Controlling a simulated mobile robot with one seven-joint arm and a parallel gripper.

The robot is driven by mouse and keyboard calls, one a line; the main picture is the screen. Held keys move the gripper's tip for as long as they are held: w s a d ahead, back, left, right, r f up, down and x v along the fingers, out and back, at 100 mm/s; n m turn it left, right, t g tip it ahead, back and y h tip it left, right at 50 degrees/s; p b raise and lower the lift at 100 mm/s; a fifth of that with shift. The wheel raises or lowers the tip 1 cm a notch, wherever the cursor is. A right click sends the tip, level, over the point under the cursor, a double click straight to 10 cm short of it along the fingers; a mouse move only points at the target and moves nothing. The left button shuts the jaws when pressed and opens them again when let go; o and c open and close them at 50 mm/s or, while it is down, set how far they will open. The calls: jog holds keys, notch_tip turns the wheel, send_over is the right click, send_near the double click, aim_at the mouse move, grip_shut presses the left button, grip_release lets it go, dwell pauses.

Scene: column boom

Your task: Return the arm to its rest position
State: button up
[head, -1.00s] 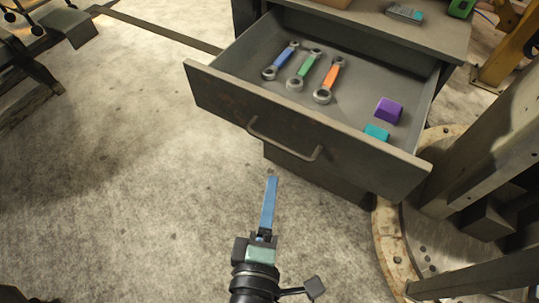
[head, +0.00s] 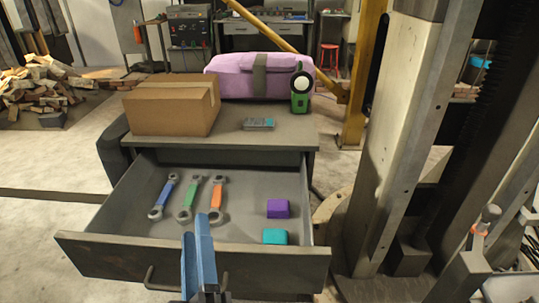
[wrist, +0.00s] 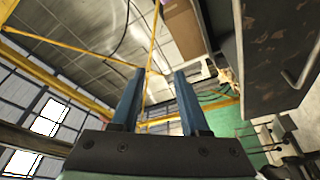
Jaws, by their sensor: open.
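My gripper (head: 195,230) shows at the bottom of the head view, in front of the open drawer (head: 95,256). Its blue fingers point up and hide part of the drawer front and handle. The wrist view shows the two fingers (wrist: 159,75) parallel and apart, with nothing between them. In that view the gripper faces up toward the ceiling, and the dark drawer front (wrist: 272,60) with its handle stands to the right. I cannot tell the exact gap between gripper and drawer.
The drawer holds blue (head: 164,195), green (head: 189,198) and orange (head: 217,198) wrenches, a purple block (head: 278,208) and a teal block (head: 275,236). A cardboard box (head: 172,105), purple bag (head: 235,78) and green device (head: 300,100) stand on the cabinet.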

jog(key=s+d+r+m+t+h+p, duration=0.1)
jog(key=d+r+m+t+p, duration=0.1)
jog(key=r, duration=1.4)
jog(key=s+d+r+m+t+h+p, duration=0.1)
jog(key=r+m+p, duration=0.6)
jog(key=r, duration=1)
jog(key=s+d+r+m+t+h+p, duration=0.1)
jog(key=d+r+m+t+p, duration=0.4)
jog(key=r, duration=1.1)
jog(key=shift+s+d+r+h+p, duration=0.15)
jog(key=shift+d+r+h+p, duration=0.15)
jog(key=shift+d+h+p, duration=0.45)
jog(key=shift+d, duration=0.2)
